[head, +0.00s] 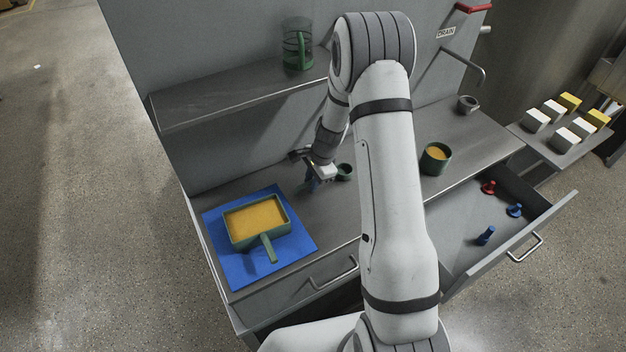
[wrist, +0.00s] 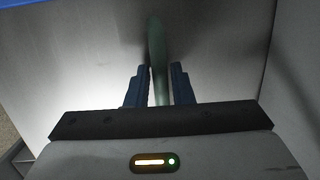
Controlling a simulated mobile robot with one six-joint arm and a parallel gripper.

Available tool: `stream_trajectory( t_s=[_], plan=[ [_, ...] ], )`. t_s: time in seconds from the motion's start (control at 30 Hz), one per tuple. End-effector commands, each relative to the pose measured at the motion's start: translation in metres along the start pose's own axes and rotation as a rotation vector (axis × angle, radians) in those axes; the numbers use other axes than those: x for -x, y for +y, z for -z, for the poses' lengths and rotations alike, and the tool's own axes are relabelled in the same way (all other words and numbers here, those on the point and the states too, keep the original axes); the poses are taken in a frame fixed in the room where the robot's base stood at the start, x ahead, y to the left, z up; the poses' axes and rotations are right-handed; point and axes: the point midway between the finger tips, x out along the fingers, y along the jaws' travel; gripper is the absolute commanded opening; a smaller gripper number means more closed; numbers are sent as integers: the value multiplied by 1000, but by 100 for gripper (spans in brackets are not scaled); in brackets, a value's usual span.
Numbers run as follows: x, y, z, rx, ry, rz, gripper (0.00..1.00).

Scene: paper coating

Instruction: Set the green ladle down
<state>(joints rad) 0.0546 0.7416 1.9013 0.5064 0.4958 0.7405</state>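The green ladle shows in the head view as a small dark green cup (head: 344,171) just right of my gripper (head: 313,182), low over the grey counter. I cannot tell whether it touches the counter. In the wrist view its pale green handle (wrist: 157,60) runs between the two blue fingers of my gripper (wrist: 159,85). The fingers lie close along both sides of the handle and appear shut on it. The ladle's bowl is not clear in the wrist view.
A green-framed tray with yellow content (head: 255,218) lies on a blue mat (head: 222,265) at left. A green pot with yellow content (head: 435,158) and a grey cup (head: 467,104) stand at right. An open drawer (head: 470,262) holds red and blue pieces. A shelf (head: 225,98) overhangs behind.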

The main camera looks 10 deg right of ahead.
Motion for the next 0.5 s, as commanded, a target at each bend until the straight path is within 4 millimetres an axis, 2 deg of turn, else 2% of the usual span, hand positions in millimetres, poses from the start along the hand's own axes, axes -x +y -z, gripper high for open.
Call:
stream_trajectory(
  t_s=[0.03,0.17,0.5],
  plan=[
    [0,0,0,0,0,0,25],
    [0,0,0,0,0,0,35],
    [7,-1,-2,1,0,1,35]
  ],
)
